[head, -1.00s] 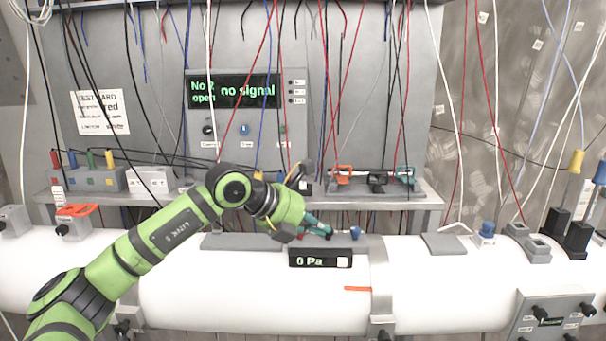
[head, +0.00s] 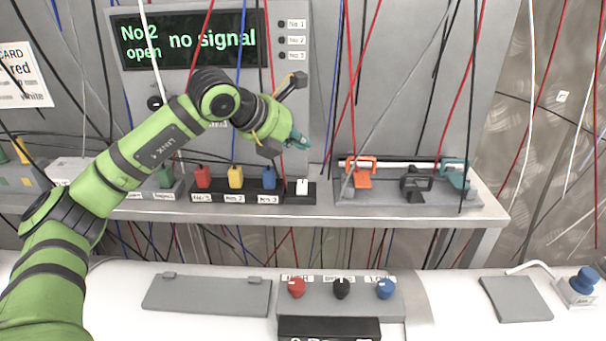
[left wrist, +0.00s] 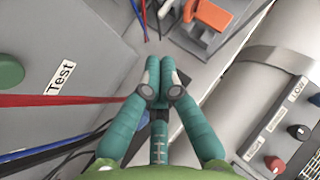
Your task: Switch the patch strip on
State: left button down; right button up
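The patch strip (head: 235,190) is a dark bar on the shelf in the head view, with red (head: 203,177), yellow (head: 236,177) and blue (head: 269,177) plugs above labels. At its right end sits a small white switch (head: 302,187); I cannot tell its setting. My left gripper (head: 301,141) hangs above this right end, apart from the switch. Its teal fingers (left wrist: 160,82) are together in the left wrist view, with nothing seen between them. The strip is not clear there. The display (head: 190,38) reads "No 2 open" and "no signal". My right gripper is not in view.
Right of the strip, a grey rack (head: 415,195) holds an orange clamp (head: 360,171), a black one and a teal one. Several cables hang in front of the panel. Below, a white pipe carries a block with red, black and blue knobs (head: 340,293).

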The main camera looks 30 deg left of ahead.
pick_arm(q)
jog(key=s, duration=0.1)
jog(key=b, duration=0.2)
send_over(300, 189)
jog(key=f, duration=0.3)
jog(key=shift+s+d+f, duration=0.1)
jog(key=shift+s+f, duration=0.25)
jog(key=f+b, duration=0.1)
jog(key=f, duration=0.1)
jog(key=f+b, duration=0.1)
jog(key=shift+w+f+b, duration=0.25)
jog(key=shift+f+b, duration=0.1)
jog(key=shift+f, duration=0.05)
jog(key=shift+w+f+b, duration=0.15)
jog(key=shift+f+b, duration=0.3)
jog(key=shift+f, duration=0.05)
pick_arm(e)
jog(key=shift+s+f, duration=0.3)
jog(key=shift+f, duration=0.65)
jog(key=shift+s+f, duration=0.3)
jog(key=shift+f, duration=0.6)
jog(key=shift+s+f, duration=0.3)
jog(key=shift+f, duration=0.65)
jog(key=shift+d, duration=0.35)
pick_arm(q)
jog(key=shift+f, duration=0.1)
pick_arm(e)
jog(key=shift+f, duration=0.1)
